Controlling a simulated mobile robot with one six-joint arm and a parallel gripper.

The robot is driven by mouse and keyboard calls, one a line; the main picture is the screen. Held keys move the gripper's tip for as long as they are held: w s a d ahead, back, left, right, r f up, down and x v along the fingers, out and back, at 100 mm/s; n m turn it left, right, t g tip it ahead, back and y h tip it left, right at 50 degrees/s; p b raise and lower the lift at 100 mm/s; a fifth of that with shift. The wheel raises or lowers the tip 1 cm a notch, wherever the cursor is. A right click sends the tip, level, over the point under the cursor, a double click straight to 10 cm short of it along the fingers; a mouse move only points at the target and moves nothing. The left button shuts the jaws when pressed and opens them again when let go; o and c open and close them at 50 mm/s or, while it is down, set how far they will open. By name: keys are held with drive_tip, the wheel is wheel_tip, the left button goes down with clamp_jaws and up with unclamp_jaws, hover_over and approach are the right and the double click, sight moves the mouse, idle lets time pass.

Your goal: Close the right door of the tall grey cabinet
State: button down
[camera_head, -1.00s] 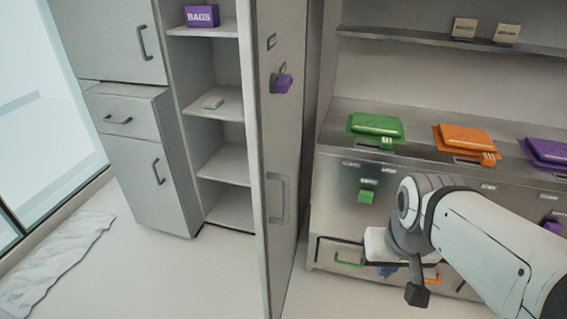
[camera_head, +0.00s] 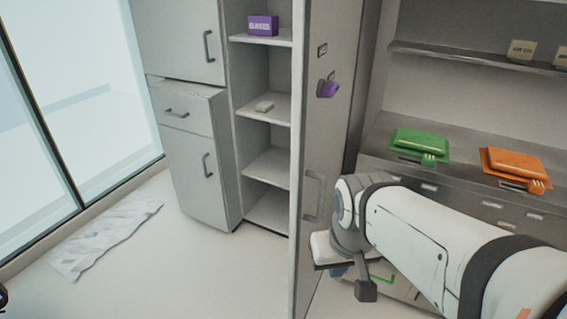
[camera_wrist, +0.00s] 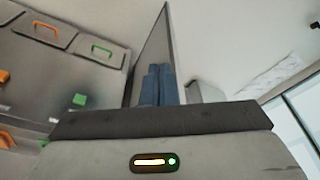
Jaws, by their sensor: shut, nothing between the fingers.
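The tall grey cabinet (camera_head: 268,130) has shelves showing through its open right side. Its right door (camera_head: 338,130) stands swung out toward me, almost edge-on, with its handle (camera_head: 314,195) on the face at right. In the wrist view the door (camera_wrist: 152,50) is a tall grey panel just beyond the fingers. My gripper (camera_wrist: 158,70) shows its two blue fingers shut together, with nothing between them. In the head view my arm's end hangs on the handle side of the door, low and close to it; the fingertips are mostly hidden and I cannot tell whether they touch.
A steel counter with green (camera_head: 418,143) and orange (camera_head: 515,163) lids stands at right. A crumpled white sheet (camera_head: 105,238) lies on the floor at left by the glass.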

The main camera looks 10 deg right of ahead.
drive_tip(key=w+d+r+m+y+p, duration=0.1)
drive_tip(key=w+d+r+m+y, duration=0.2)
drive_tip(key=m, duration=0.5)
drive_tip(key=w+m+y+p, duration=0.2)
drive_tip(key=w+m, duration=0.4)
drive_tip(key=m, duration=0.1)
drive_tip(key=m+t+y+p, duration=0.1)
drive_tip(key=m+t+y, duration=0.15)
drive_tip(key=m, duration=0.65)
approach(300, 204)
drive_tip(key=shift+g, duration=0.25)
drive_tip(key=x, duration=0.5)
drive_tip(key=shift+w+d+f, duration=0.1)
drive_tip(key=shift+d+f, duration=0.2)
drive_tip(key=shift+d, duration=0.05)
drive_tip(key=shift+w+a, duration=0.35)
drive_tip(key=shift+a, duration=0.2)
